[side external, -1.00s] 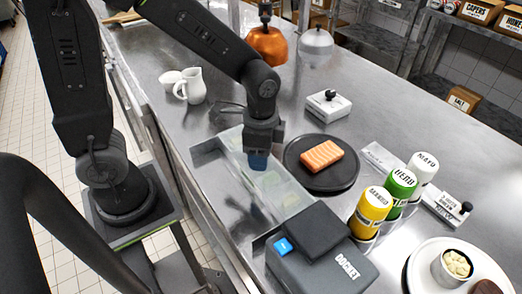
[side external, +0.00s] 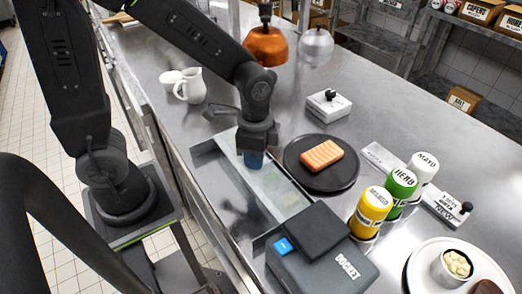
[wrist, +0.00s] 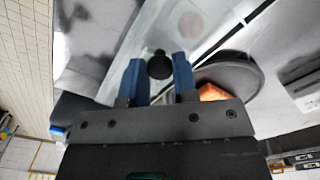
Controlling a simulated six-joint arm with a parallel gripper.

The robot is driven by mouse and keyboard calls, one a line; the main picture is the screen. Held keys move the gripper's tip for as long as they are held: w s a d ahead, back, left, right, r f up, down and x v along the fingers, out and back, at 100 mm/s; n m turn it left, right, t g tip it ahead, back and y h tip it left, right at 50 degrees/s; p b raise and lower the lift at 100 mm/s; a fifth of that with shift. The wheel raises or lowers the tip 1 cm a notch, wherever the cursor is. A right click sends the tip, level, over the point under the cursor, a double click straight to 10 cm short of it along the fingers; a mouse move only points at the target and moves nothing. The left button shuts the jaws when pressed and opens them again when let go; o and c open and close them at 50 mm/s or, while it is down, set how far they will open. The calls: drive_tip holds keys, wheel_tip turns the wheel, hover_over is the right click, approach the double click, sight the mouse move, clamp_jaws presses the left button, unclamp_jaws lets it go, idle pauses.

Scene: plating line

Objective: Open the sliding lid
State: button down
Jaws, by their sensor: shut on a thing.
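The sliding lid (side external: 278,190) is a pale translucent panel set in the steel counter, left of the black plate. The lid also shows in the wrist view as a pale band (wrist: 143,45). In the side view the knob is hidden by my fingers.
The black plate (side external: 335,182) with a salmon piece (side external: 322,155) sits close right of the lid. A docket printer (side external: 322,258) stands at its near end. Yellow (side external: 371,210), green and white bottles stand at right. A white jug (side external: 191,85) stands beyond, at left.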

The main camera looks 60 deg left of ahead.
drive_tip(key=s, duration=0.5)
drive_tip(key=shift+s, duration=0.35)
drive_tip(key=c, duration=0.9)
unclamp_jaws()
wheel_tip(320, 180, up, 14)
drive_tip(key=a+n+t, duration=0.1)
drive_tip(key=n+t, duration=0.1)
drive_tip(key=n, duration=0.1)
drive_tip(key=a+n+t, duration=0.1)
drive_tip(key=a+n, duration=0.1)
drive_tip(key=n, duration=0.1)
drive_tip(key=s+a+n+t, duration=0.1)
drive_tip(key=n+t, duration=0.1)
drive_tip(key=n, duration=0.1)
drive_tip(key=shift+s+a+t, duration=0.1)
drive_tip(key=shift+a+t, duration=0.2)
